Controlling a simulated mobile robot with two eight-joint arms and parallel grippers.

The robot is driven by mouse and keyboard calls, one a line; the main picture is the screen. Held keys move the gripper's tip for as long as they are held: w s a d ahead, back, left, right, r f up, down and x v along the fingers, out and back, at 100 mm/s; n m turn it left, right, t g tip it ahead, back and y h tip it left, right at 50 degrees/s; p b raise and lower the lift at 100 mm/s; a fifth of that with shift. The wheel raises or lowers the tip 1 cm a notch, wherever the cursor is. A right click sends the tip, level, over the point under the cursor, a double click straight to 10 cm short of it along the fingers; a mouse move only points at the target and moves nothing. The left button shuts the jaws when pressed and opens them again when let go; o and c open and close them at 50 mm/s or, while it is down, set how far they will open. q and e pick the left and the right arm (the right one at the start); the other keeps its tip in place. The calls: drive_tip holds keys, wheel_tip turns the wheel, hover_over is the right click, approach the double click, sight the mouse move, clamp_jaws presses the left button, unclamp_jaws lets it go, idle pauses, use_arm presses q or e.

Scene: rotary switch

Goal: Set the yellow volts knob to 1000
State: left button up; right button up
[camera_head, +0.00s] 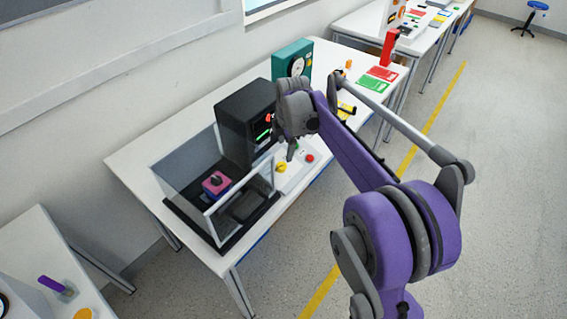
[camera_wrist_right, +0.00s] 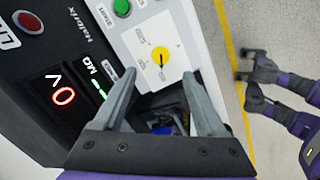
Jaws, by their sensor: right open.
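The yellow volts knob (camera_wrist_right: 162,58) is a round dial with a dark pointer, on a white panel with small scale marks I cannot read. It also shows in the head view (camera_head: 281,167). My right gripper (camera_wrist_right: 160,75) is open and empty, its two fingers apart on either side of the knob in the picture, with no visible contact. In the head view my right gripper (camera_head: 284,143) hangs above the panel. A purple arm with a grey gripper (camera_wrist_right: 247,65), probably my left, shows at the right of the wrist view; its jaw state is unclear.
A black unit (camera_head: 245,112) with a red digit display (camera_wrist_right: 63,95) stands beside the panel. A green button (camera_wrist_right: 121,7) and a red button (camera_head: 310,158) are near the knob. A clear-walled box (camera_head: 185,160) holds a pink block (camera_head: 215,184). A teal unit (camera_head: 291,58) stands behind.

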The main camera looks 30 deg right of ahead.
sight(283, 165)
drive_tip(key=x, duration=1)
drive_tip(key=shift+s, duration=0.1)
clamp_jaws()
